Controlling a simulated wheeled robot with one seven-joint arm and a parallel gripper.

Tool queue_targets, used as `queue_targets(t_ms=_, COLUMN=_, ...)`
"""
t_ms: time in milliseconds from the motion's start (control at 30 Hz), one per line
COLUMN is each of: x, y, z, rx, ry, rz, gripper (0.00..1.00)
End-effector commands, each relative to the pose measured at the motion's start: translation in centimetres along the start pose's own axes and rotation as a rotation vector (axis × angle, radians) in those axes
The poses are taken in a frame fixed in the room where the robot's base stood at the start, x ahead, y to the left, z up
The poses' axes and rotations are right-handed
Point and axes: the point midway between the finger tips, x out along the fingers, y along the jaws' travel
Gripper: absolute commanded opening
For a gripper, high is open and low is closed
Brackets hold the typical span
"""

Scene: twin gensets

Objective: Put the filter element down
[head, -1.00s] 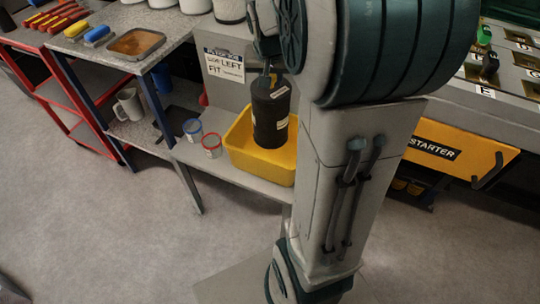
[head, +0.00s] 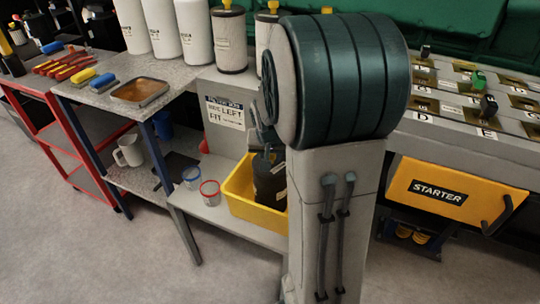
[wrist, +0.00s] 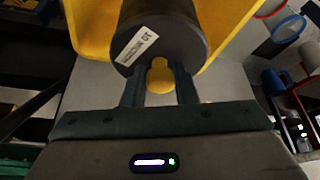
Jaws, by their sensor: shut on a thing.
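The black cylindrical filter element (head: 268,180) is in the yellow bin (head: 238,200) on the low shelf, partly hidden behind my arm in the head view. In the wrist view the filter element (wrist: 160,35) has a white label on its end face and a yellow knob (wrist: 160,75) at its centre. My gripper (wrist: 160,84) has its two fingers closed on either side of this knob. The yellow bin's walls show on both sides of the element. Whether the element touches the bin's floor cannot be told.
Two small jars, one blue-rimmed (head: 192,178) and one red-rimmed (head: 210,192), stand left of the bin. A mug (head: 129,150) sits on the shelf further left. White filters (head: 195,30) line the bench above. A yellow STARTER panel (head: 455,194) is at the right.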

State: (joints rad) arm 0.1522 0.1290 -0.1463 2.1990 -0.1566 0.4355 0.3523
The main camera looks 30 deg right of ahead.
Motion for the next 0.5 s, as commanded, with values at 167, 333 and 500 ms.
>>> queue_targets(t_ms=167, x=0.28, y=-0.02, z=0.12, rx=0.0, ry=0.0, rz=0.0, gripper=0.32)
queue_targets(t_ms=333, x=0.22, y=-0.05, z=0.11, rx=-0.001, ry=0.0, rz=0.0, gripper=0.48)
queue_targets(t_ms=500, x=0.16, y=-0.06, z=0.08, rx=-0.001, ry=0.0, rz=-0.001, gripper=0.48)
